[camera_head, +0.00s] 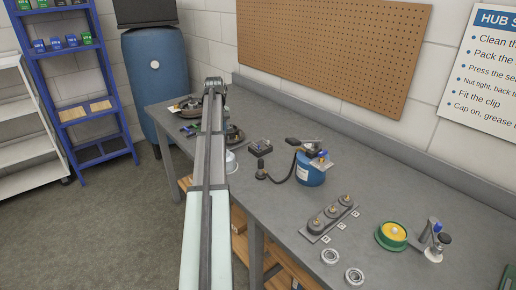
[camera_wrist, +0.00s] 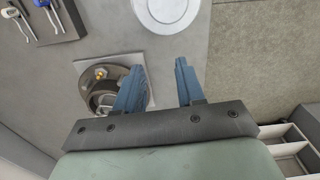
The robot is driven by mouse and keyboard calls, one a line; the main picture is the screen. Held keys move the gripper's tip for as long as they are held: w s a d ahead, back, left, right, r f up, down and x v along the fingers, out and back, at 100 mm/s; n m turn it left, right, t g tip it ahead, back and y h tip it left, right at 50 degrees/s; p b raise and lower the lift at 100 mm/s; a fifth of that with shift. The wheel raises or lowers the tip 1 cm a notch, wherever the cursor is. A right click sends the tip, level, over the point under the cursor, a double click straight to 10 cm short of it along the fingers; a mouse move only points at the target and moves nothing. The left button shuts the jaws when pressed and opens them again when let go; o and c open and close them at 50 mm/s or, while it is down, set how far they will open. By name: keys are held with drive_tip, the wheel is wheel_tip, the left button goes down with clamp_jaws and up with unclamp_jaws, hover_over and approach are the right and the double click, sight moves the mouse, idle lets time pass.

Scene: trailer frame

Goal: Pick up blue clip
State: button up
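My gripper (camera_wrist: 160,66) is open, with two blue-grey fingers apart and nothing visible between them. The left finger overlaps a round dark hub (camera_wrist: 101,90) with a gold nut, on a square plate. I cannot pick out a blue clip for certain. A blue-handled tool (camera_wrist: 42,3) lies on a dark tray (camera_wrist: 62,18) at the top left of the wrist view. In the head view my arm reaches over the far left end of the grey bench (camera_head: 290,180); the fingers cannot be made out there.
A white round dish (camera_wrist: 167,10) lies ahead of the fingers. A blue drum-shaped container (camera_head: 311,170), a dark plate with several studs (camera_head: 330,217), bearing rings (camera_head: 330,256) and a green-rimmed yellow tin (camera_head: 391,236) stand right of my arm. A blue barrel (camera_head: 156,80) stands beyond the bench.

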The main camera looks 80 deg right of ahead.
drive_tip(key=s+d+r+m, duration=0.15)
drive_tip(key=s+r, duration=0.25)
drive_tip(key=s, duration=0.4)
drive_tip(key=s+d+r+n, duration=0.1)
drive_tip(key=s+d+r, duration=0.2)
drive_tip(key=s, duration=0.5)
drive_tip(key=shift+m, duration=0.35)
wheel_tip(320, 180, down, 13)
drive_tip(key=shift+s+f, duration=0.1)
drive_tip(key=shift+f, duration=0.05)
clamp_jaws()
